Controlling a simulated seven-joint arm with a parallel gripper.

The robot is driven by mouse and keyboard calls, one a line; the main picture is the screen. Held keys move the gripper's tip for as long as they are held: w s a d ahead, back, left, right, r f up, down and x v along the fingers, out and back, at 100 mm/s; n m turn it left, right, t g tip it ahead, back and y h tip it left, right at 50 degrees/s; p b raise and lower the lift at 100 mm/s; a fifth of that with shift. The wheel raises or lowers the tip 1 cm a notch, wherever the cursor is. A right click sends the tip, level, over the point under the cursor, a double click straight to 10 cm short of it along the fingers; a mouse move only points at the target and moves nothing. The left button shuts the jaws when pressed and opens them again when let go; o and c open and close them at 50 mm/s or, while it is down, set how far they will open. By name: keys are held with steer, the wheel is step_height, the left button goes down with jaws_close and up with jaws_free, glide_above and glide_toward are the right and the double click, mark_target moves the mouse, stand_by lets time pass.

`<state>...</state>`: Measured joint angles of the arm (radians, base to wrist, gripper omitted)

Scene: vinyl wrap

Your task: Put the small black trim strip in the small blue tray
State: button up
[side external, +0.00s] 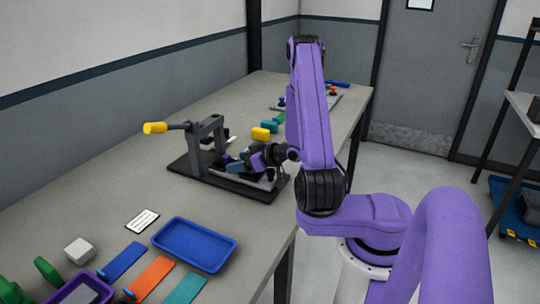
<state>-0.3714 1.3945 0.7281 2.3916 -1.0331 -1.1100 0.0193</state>
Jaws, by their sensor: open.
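The small blue tray (163,239) sits near the front edge of the table, and it looks empty. My gripper (240,165) is low over the dark clamp fixture (196,166), at its right side, with the arm reaching in from the right. The gripper is open, but its fingers are small and partly lost against the dark fixture. I cannot pick out the small black trim strip; the fixture base and my wrist are dark too and may hide it.
The fixture has a yellow-ended handle (154,128). Blue, orange (151,278) and teal strips, a white block (79,251), a white card (142,221) and a purple tray (58,299) lie at the front left. Yellow and green blocks stand behind my gripper.

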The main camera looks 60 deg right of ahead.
steer(key=v, duration=0.5)
steer(key=shift+r, duration=0.35)
steer(key=shift+v, duration=5.9)
steer(key=w+d+f+n+g, duration=0.1)
steer(key=w+n+g, duration=0.3)
steer(key=w, duration=0.9)
steer(key=w+a+r+n+g, duration=0.2)
steer(key=w+a, duration=0.1)
steer(key=a, duration=0.7)
steer(key=s+a+n+g, duration=0.3)
steer(key=s+a, duration=0.7)
steer(key=s, duration=0.1)
steer(key=s+a+r+n+g, duration=0.1)
steer(key=s+a+n+g, duration=0.1)
steer(key=s, duration=1.4)
steer(key=shift+s+a+r+n+g, duration=0.25)
steer(key=shift+s+n+g, duration=0.1)
steer(key=shift+n+g, duration=0.45)
